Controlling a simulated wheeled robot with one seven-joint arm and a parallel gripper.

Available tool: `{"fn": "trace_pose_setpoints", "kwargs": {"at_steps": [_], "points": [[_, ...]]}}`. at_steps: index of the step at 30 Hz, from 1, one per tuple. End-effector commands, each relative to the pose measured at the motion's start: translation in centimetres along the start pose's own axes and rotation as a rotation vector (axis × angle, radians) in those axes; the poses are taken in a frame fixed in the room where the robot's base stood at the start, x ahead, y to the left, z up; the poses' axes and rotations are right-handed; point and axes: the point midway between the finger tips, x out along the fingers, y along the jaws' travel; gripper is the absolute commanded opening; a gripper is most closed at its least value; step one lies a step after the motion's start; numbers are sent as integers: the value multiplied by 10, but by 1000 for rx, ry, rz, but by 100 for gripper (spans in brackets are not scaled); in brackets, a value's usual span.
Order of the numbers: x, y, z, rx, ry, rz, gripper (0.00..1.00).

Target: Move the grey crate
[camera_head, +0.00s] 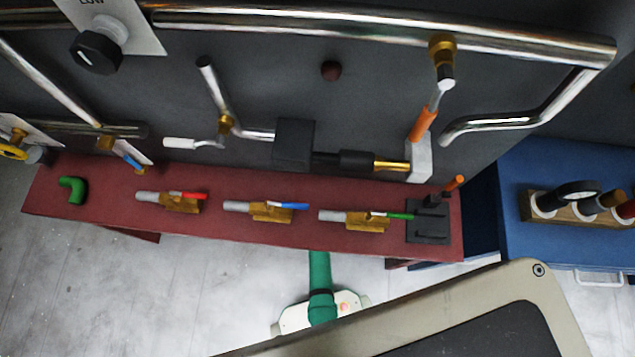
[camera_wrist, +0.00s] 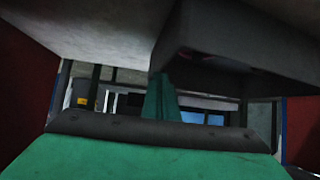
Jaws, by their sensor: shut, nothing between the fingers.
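I cannot make out the grey crate for certain in either view. In the wrist view my gripper (camera_wrist: 162,97) shows as green fingers close together, with nothing seen between them. A pale grey surface and a darker grey block-like shape (camera_wrist: 240,35) hang close above the fingers; I cannot tell whether either is the crate. In the head view a green and white part, apparently my arm, reaches in under the front edge of the red bench (camera_head: 225,222). The fingers are hidden there.
The bench carries a green elbow (camera_head: 72,189), several brass valves with coloured levers (camera_head: 268,211) and a black block (camera_head: 428,222). Metal pipes (camera_head: 380,32) run above it. A blue cabinet (camera_head: 545,245) stands at right. The pale floor (camera_head: 130,285) is clear at lower left.

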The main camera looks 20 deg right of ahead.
Motion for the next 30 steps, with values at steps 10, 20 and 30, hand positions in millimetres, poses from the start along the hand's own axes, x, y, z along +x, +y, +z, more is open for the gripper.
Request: {"fn": "trace_pose_setpoints", "kwargs": {"at_steps": [10, 20, 30], "points": [[-48, 0, 33, 0, 3, 0, 0], [-89, -1, 60, -1, 7, -2, 0], [-97, -1, 64, -2, 9, -3, 0]]}}
